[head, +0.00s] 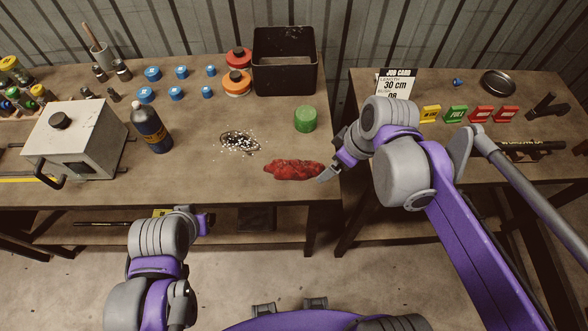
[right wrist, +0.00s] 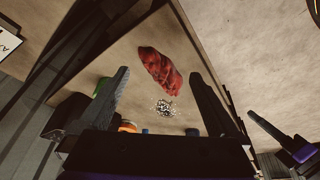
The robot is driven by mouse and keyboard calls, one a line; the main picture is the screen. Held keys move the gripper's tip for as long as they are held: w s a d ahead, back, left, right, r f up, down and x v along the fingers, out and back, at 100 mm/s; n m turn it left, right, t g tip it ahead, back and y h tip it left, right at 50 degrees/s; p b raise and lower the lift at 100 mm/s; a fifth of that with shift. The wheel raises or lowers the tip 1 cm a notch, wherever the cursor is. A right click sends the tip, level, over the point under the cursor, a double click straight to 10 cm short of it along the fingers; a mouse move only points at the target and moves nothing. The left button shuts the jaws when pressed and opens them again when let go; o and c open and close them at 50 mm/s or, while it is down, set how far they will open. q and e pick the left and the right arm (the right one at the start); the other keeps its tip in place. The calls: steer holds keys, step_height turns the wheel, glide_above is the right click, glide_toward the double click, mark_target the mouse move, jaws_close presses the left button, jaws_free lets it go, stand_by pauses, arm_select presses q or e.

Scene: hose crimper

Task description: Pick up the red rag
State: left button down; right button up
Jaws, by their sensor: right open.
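The red rag (head: 293,169) lies crumpled on the left workbench near its front right corner. It also shows in the right wrist view (right wrist: 161,71), lying ahead of and between my open fingers. My right gripper (head: 327,173) is at the right end of the rag in the head view. In the right wrist view the gripper (right wrist: 160,85) is open, with nothing between its fingers; I cannot tell whether a finger touches the rag. My left gripper (head: 205,220) is low in front of the bench, away from the rag, and its fingers are not clear.
A pile of metal shavings (head: 240,142) lies left of the rag. A green round container (head: 305,119) and a black bin (head: 284,62) stand behind it. A dark bottle (head: 151,127) and a grey machine (head: 75,140) stand further left. A gap separates the right bench (head: 440,160).

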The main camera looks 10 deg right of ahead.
mark_target(296, 163)
steer(key=w+a+f+n, duration=0.1)
steer(key=n, duration=0.1)
steer(key=w+a+f+n+g+y+b, duration=0.1)
steer(key=w+a+f+n, duration=0.1)
steer(key=w+a+f+n+g+y, duration=0.1)
steer(key=w+a+n, duration=0.1)
steer(key=n, duration=0.1)
steer(key=shift+w+a+f+b, duration=0.2)
steer(key=shift+w+f+b, duration=0.05)
steer(key=shift+f+b, duration=0.1)
steer(key=x, duration=0.4)
steer(key=shift+w+a, duration=0.35)
steer(key=shift+a+f, duration=0.15)
steer(key=shift+f, duration=0.3)
arm_select(q)
steer(key=f, duration=0.1)
steer(key=s+f, duration=0.1)
steer(key=f, duration=0.1)
steer(key=shift+s+f, duration=0.1)
steer(key=shift+s, duration=0.05)
arm_select(e)
steer(key=c, duration=1.4)
steer(key=shift+r, duration=0.1)
steer(key=shift+c, duration=0.2)
